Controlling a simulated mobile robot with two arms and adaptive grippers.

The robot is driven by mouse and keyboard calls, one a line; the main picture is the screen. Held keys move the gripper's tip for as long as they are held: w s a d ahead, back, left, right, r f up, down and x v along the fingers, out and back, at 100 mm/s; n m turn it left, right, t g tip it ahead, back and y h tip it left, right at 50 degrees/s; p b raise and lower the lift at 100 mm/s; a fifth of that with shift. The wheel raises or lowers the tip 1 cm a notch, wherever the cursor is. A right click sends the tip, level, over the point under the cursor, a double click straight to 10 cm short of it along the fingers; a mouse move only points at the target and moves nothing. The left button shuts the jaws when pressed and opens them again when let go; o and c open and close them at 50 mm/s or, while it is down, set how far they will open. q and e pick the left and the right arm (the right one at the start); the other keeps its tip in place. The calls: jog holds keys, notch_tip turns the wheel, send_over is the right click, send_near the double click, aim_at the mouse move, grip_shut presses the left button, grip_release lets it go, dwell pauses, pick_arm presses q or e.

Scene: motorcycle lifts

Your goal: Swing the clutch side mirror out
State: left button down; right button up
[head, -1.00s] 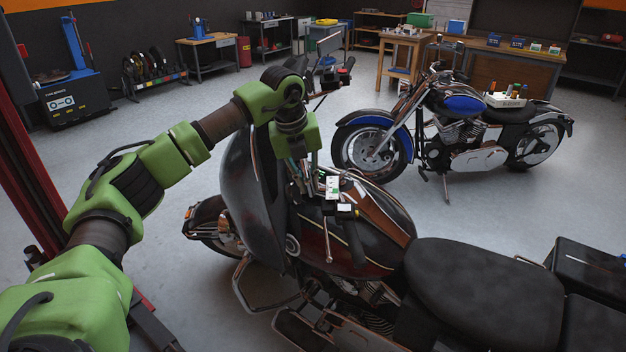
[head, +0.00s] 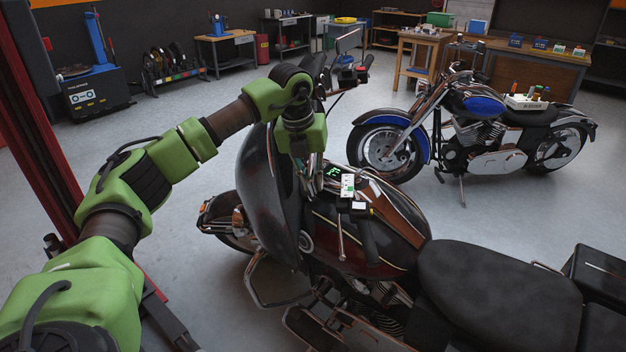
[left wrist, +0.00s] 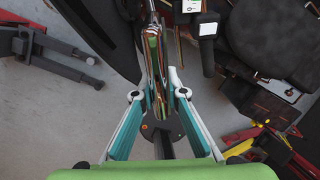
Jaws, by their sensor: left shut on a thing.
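The near motorcycle, dark red and black with a large dark windshield (head: 262,190), stands in front of me. Its clutch side handlebar grip (head: 369,240) and lever point toward me. My left gripper (head: 313,182) reaches down between the windshield and the instruments. In the left wrist view the two fingers (left wrist: 159,97) close from both sides on the thin, edge-on clutch side mirror (left wrist: 154,62). In the head view this mirror is mostly hidden by the gripper. The opposite mirror (head: 348,41) stands up beyond the far handlebar. My right gripper is not in view.
A small white-and-green box (head: 347,186) sits by the near handlebar. A blue motorcycle (head: 475,130) stands behind to the right, with open floor between. A red lift post (head: 40,130) rises at the left. Workbenches (head: 226,47) line the back.

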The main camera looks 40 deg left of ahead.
pick_arm(q)
jog(key=c, duration=2)
grip_release()
jog(key=shift+c, duration=0.2)
jog(key=shift+a, duration=0.1)
jog(key=v, duration=1.2)
